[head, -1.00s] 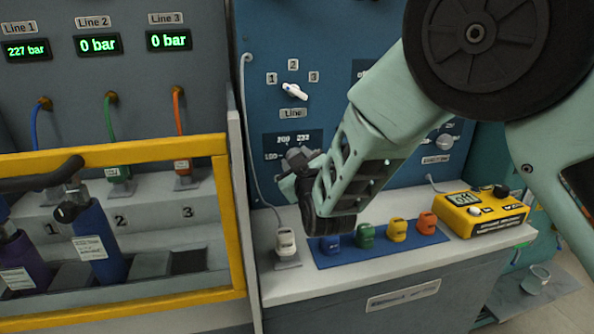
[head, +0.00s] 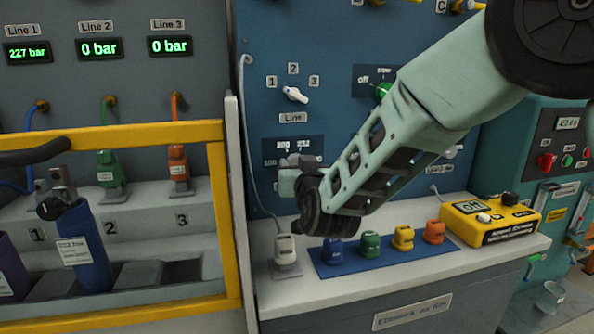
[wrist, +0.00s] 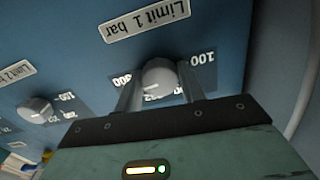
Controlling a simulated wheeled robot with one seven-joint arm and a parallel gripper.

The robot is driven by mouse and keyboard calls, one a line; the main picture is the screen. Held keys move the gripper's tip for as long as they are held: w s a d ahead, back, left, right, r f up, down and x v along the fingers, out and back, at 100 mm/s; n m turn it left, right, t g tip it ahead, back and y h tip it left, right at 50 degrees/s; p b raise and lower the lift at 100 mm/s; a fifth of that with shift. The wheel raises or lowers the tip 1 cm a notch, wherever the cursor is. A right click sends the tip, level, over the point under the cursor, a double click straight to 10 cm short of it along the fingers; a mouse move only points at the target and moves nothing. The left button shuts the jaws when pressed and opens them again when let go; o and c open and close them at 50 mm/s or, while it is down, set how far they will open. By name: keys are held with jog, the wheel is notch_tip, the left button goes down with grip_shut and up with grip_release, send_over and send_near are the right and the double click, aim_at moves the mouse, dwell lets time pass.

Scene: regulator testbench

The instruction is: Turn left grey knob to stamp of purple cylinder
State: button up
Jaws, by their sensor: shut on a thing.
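The left grey knob (wrist: 158,77) sits on the blue panel under the label "Limit 1 bar", which appears upside down in the wrist view. Its dial numbers are partly covered. My gripper (wrist: 160,88) has one finger on each side of the knob and is shut on it. In the head view my gripper (head: 300,170) reaches the panel and hides most of the knob. The purple cylinder (head: 10,265) stands at the far left, cut off by the picture edge. Its stamp is too small to read.
A blue cylinder (head: 80,250) stands beside the purple one behind a yellow frame (head: 228,220). A second grey knob (wrist: 36,110) is on the panel. Several coloured blocks stand on a blue mat (head: 330,268) below my arm. A yellow box (head: 490,218) is right of them.

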aim_at(294, 119)
jog(key=shift+f, duration=0.15)
jog(key=o, duration=1)
notch_tip(294, 119, up, 10)
jog(key=shift+r+p, duration=0.1)
jog(key=shift+p, duration=0.7)
